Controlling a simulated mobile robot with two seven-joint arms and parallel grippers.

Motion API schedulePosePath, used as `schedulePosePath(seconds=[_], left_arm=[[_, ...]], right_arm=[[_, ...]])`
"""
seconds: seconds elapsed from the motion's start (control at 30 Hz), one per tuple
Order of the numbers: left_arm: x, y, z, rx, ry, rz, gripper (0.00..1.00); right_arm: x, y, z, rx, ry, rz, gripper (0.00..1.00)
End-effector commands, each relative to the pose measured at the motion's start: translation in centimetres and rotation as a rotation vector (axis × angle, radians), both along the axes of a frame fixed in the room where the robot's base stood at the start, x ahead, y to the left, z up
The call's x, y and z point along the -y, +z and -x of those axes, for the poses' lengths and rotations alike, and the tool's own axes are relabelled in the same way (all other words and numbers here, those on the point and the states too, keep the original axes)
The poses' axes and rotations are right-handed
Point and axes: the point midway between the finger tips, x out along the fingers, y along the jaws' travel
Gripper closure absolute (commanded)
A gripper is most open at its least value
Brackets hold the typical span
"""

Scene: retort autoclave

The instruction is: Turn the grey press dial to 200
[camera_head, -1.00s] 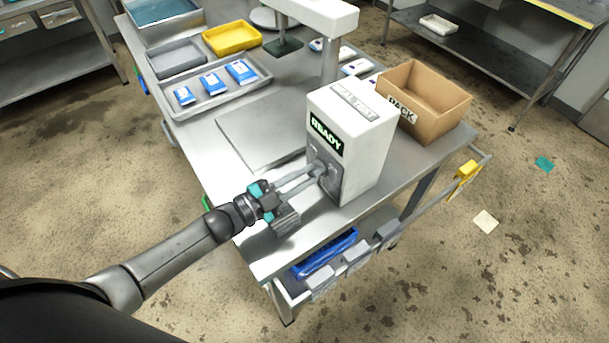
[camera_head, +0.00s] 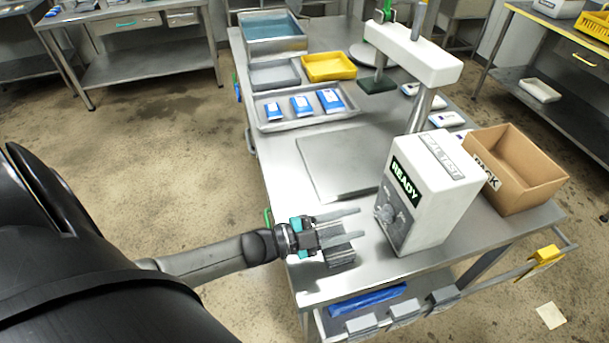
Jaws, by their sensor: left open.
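The grey dial (camera_head: 385,213) sits on the front panel of a white box (camera_head: 434,185), low and to the left, under a green-lit READY display (camera_head: 405,183). Its pointer and scale are too small to read. My left gripper (camera_head: 360,223) is open and empty, its two fingers pointing right toward the dial. A gap shows between the fingertips and the dial. My right gripper is not in view.
The box stands on a steel table (camera_head: 310,274) with an open PACK carton (camera_head: 540,182) to its right. A flat steel plate (camera_head: 343,163), a tray with blue packets (camera_head: 270,127) and a yellow tray (camera_head: 330,67) lie behind. A white press arm (camera_head: 412,52) rises behind the box.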

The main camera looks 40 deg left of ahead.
Motion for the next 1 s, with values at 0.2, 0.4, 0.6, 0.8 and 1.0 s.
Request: schedulePosePath(seconds=[0.2, 0.4, 0.6, 0.8, 1.0], left_arm=[[-2.9, -0.1, 3.8, -0.003, -0.001, -0.001, 0.53], [-5.1, 0.0, 6.5, -0.001, -0.001, 0.000, 0.53], [-6.2, 0.0, 7.9, 0.001, -0.001, 0.000, 0.53], [-6.4, 0.1, 8.2, 0.001, 0.000, 0.001, 0.53], [-6.4, 0.1, 8.2, 0.001, 0.000, 0.001, 0.53]], right_arm=[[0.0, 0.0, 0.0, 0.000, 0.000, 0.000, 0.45], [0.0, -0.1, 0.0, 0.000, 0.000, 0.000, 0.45], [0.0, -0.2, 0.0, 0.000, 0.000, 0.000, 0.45], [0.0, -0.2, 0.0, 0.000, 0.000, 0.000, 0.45], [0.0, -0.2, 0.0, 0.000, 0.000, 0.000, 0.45]])
